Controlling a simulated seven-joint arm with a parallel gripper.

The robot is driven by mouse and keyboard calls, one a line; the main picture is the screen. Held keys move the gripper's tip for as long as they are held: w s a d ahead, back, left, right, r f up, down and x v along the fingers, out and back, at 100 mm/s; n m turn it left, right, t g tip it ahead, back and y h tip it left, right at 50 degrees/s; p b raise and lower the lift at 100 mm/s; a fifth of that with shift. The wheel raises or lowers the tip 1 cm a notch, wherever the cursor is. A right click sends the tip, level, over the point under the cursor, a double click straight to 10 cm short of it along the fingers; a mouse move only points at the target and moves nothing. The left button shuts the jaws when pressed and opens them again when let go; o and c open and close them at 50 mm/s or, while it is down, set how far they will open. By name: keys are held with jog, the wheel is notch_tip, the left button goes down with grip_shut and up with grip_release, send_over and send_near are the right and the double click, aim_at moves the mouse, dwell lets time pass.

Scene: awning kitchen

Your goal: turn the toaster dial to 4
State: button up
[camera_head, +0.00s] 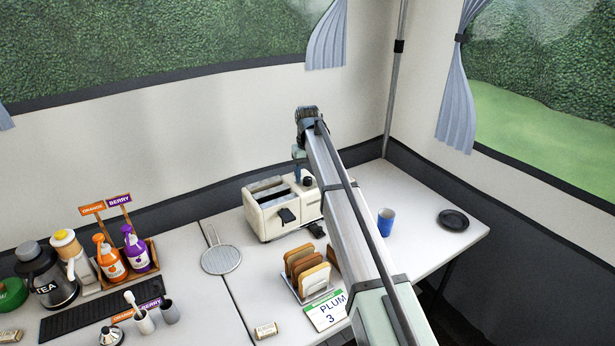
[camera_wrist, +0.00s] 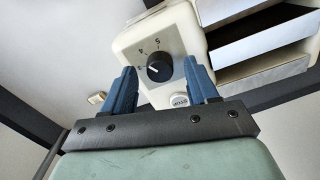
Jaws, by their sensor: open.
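The cream toaster (camera_head: 272,222) stands on the white counter, two slots on top. In the wrist view, the toaster (camera_wrist: 130,38) shows its end face with the black round dial (camera_wrist: 159,67). A white line on the dial points left. A round white button (camera_wrist: 180,100) sits beside the dial. My gripper (camera_wrist: 160,68) is open, with one blue finger on each side of the dial. I cannot tell whether the fingers touch it. In the head view my gripper (camera_head: 298,168) is partly hidden by my arm.
A rack of bread slices (camera_head: 307,274) and a PLUM 3 card (camera_head: 328,312) stand in front of the toaster. A blue cup (camera_head: 385,222) and a dark plate (camera_head: 453,220) are to the right. A round strainer (camera_head: 221,259) lies to the left.

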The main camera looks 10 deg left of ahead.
aim_at(308, 178)
notch_tip(308, 178, up, 13)
dwell(0.4)
jog(key=shift+f, duration=0.1)
